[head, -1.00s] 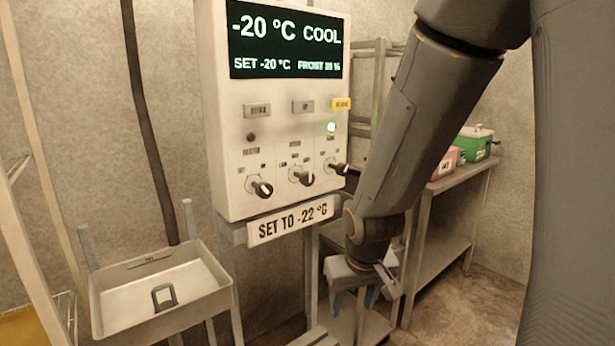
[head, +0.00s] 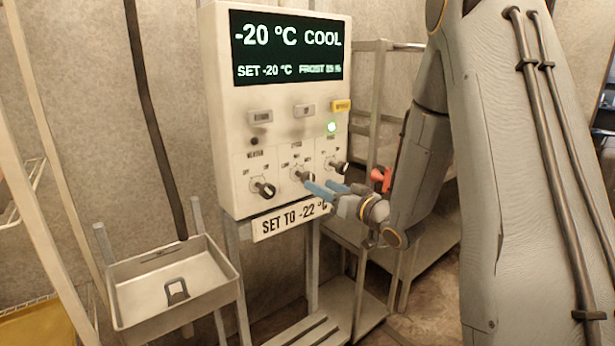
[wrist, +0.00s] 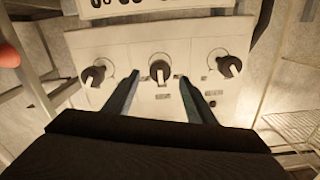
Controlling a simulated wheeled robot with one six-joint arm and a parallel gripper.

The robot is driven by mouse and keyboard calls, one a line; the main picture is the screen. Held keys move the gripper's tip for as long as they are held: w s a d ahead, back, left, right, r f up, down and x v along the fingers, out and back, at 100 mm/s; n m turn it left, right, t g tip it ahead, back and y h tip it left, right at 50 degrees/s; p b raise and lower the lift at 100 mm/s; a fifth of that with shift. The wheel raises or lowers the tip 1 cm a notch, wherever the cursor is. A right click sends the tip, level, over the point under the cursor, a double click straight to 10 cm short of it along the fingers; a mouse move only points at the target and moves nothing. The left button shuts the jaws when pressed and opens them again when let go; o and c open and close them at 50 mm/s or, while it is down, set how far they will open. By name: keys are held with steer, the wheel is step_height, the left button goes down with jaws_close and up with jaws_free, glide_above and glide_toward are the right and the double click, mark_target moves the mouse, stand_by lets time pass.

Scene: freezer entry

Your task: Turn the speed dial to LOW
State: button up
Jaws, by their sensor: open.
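The white control panel (head: 222,110) carries a row of three dark dials with pale pointers. The middle dial (head: 299,175), apparently the speed dial, sits under a small blurred label. In the wrist view, which shows the panel upside down, this dial (wrist: 160,70) has its pale pointer toward the picture's bottom, the panel's upper side. My gripper (head: 318,185) is open just in front of the panel. In the wrist view its blue fingertips (wrist: 159,79) stand either side of the middle dial, without visible contact. The dial's small position words are too blurred to read surely.
The left dial (head: 264,188) and right dial (head: 338,167) flank the middle one. A metal tray (head: 222,262) stands lower left, and shelving (head: 432,240) is behind my arm.

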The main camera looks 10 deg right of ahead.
mark_target(307, 178)
steer(key=p+x, duration=0.2)
steer(key=x, duration=0.5)
steer(key=shift+w+a, duration=0.2)
steer(key=shift+w, duration=0.05)
steer(key=shift+c, duration=0.5)
steer(key=c, duration=0.9)
steer(key=shift+c, duration=0.2)
steer(key=shift+n+b, duration=0.3)
steer(key=shift+b, duration=0.1)
steer(key=n+b, duration=0.3)
steer(key=shift+f+n, duration=0.1)
steer(key=shift+n, duration=0.2)
steer(key=n+b, duration=0.5)
steer(key=shift+n, duration=0.3)
